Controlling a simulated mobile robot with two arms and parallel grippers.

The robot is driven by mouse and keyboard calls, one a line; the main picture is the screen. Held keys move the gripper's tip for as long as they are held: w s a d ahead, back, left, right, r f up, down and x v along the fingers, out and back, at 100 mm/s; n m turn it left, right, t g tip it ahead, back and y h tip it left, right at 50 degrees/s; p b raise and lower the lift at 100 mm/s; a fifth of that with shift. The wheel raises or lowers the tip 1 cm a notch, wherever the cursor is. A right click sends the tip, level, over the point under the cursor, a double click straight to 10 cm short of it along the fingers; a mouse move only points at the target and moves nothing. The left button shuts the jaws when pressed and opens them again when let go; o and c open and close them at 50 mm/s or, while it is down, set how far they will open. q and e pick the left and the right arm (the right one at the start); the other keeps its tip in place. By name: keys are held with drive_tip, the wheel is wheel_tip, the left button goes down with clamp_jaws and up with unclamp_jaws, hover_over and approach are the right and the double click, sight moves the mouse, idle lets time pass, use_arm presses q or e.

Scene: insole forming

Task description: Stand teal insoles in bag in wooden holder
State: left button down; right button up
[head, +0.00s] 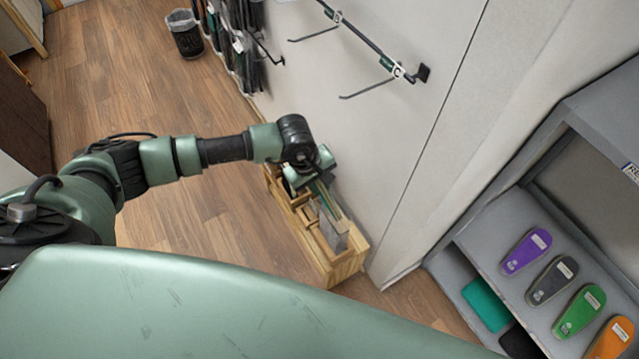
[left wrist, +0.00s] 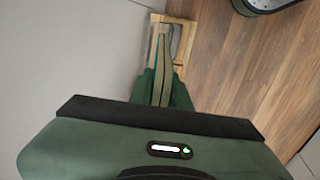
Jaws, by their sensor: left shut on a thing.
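The wooden holder (head: 345,268) stands on the floor against the wall, and its slatted frame also shows in the left wrist view (left wrist: 176,20). My left gripper (head: 318,180) is over the holder, pointing down into it. It is shut on the bagged teal insoles (left wrist: 162,72), a thin beige and teal edge between the green fingers (left wrist: 164,92). In the head view the insoles (head: 329,202) reach down toward the holder's compartments. Whether their lower end touches the bottom is hidden. A greyish piece (head: 333,236) shows inside the holder. My right gripper is not in view.
A grey shelf (head: 500,220) at the right bears purple, grey, green and orange insoles, with a teal item (head: 487,303) on its lower level. Wall hooks (head: 365,45) stick out above. A dark bin (head: 186,35) stands at the back. Wooden floor left of the holder is clear.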

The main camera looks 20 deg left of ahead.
use_arm(q)
wheel_tip(320, 180, down, 2)
drive_tip(key=shift+b, duration=0.5)
drive_tip(key=shift+g+y, duration=0.4)
drive_tip(key=shift+g, duration=0.1)
drive_tip(key=shift+w+d+f+b, duration=0.25)
drive_tip(key=shift+w+f+b, duration=0.1)
drive_tip(key=shift+f+b, duration=0.5)
drive_tip(key=shift+w+d+f+b, duration=0.3)
drive_tip(key=shift+f+b, duration=0.4)
drive_tip(key=shift+b, duration=0.3)
drive_tip(key=shift+w+d+f+b, duration=0.25)
drive_tip(key=shift+w+f+b, duration=0.1)
drive_tip(key=shift+f+b, duration=0.5)
drive_tip(key=shift+r, duration=0.1)
drive_tip(key=c, duration=1.3)
unclamp_jaws()
drive_tip(key=shift+o, duration=0.2)
drive_tip(key=r, duration=0.2)
drive_tip(key=r+b, duration=0.1)
drive_tip(key=r, duration=0.4)
drive_tip(key=shift+s+a+r, duration=0.35)
drive_tip(key=shift+s, duration=0.05)
